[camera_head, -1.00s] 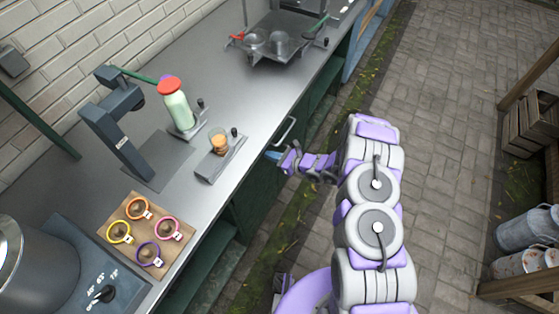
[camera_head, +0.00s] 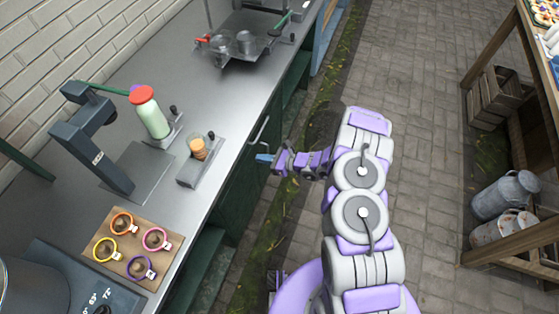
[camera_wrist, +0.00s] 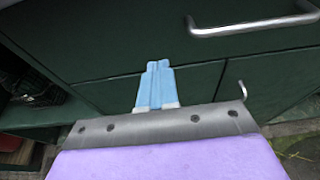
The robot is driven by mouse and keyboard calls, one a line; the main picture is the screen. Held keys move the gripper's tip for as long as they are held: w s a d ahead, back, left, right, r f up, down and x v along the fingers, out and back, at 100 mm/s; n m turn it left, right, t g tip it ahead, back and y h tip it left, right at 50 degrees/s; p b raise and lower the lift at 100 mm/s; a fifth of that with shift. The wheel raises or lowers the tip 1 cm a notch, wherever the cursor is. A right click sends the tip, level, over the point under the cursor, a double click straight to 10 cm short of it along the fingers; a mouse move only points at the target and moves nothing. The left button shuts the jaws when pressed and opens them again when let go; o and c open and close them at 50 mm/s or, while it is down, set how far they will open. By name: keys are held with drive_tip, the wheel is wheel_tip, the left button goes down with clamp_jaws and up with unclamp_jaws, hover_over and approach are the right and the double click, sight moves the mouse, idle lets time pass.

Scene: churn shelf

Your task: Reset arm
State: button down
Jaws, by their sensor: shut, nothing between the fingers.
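My gripper (camera_head: 264,158) is at the end of my purple and white arm, just off the front of the metal counter in the head view. Its light blue fingers also show in the wrist view (camera_wrist: 156,84). They are together, with nothing between them. They point at the dark green cabinet front (camera_wrist: 110,35), below a metal bar handle (camera_wrist: 252,24). The handle also shows in the head view (camera_head: 259,130), close to the gripper. I cannot tell whether the fingers touch the cabinet.
Milk cans (camera_head: 505,193) stand at right. The paved floor (camera_head: 420,120) between is clear.

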drive_tip(key=p+v, duration=0.1)
drive_tip(key=v, duration=0.6)
drive_tip(key=shift+d, duration=0.15)
